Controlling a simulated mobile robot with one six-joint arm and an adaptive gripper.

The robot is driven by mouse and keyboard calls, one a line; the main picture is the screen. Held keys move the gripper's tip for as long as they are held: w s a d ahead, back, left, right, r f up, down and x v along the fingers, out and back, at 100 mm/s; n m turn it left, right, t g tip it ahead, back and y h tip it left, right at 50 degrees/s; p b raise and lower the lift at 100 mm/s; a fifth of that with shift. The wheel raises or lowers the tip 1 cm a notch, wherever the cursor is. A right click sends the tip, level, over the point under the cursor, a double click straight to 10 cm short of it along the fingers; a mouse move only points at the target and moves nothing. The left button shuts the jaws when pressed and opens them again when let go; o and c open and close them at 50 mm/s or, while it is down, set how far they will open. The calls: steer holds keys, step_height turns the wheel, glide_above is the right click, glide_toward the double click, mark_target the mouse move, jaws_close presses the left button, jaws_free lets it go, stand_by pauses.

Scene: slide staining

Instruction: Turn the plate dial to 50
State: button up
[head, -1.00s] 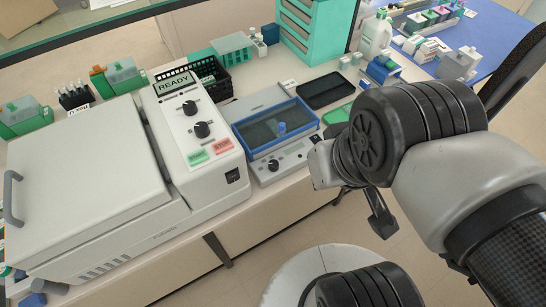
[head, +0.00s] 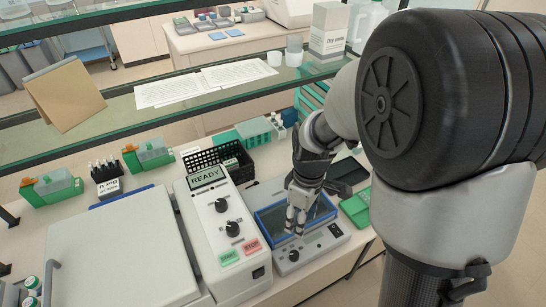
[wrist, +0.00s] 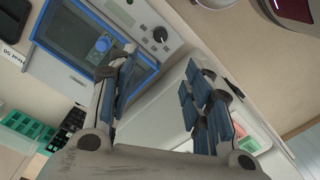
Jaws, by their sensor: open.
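A grey bench unit with a blue-framed clear lid (head: 318,214) stands right of the big white machine. Its front panel carries a small dark dial (head: 293,255), with a display and buttons to its right. The dial also shows in the wrist view (wrist: 160,34), beyond my fingertips; its setting is too small to read. My gripper (head: 296,224) points down over the blue-framed lid, behind the dial and apart from it. In the wrist view my gripper (wrist: 165,70) has its fingers spread with nothing between them. One finger partly hides the lid, near its blue knob (wrist: 102,44).
The white machine (head: 205,225), with a READY display, black knobs and START and STOP buttons, stands close left of the unit. A black basket (head: 222,165) is behind. A dark tray (head: 346,170) and green tray lie to the right. A glass shelf (head: 170,110) spans above.

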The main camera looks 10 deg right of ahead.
mark_target(294, 254)
steer(key=f+b, duration=0.1)
steer(key=f, duration=0.5)
steer(key=f+b, duration=0.1)
steer(key=f, duration=0.5)
steer(key=f+b, duration=0.1)
steer(key=f, duration=0.5)
steer(key=shift+s+a, duration=0.25)
steer(key=shift+c, duration=0.2)
steer(key=c, duration=1)
steer(key=shift+c, duration=0.2)
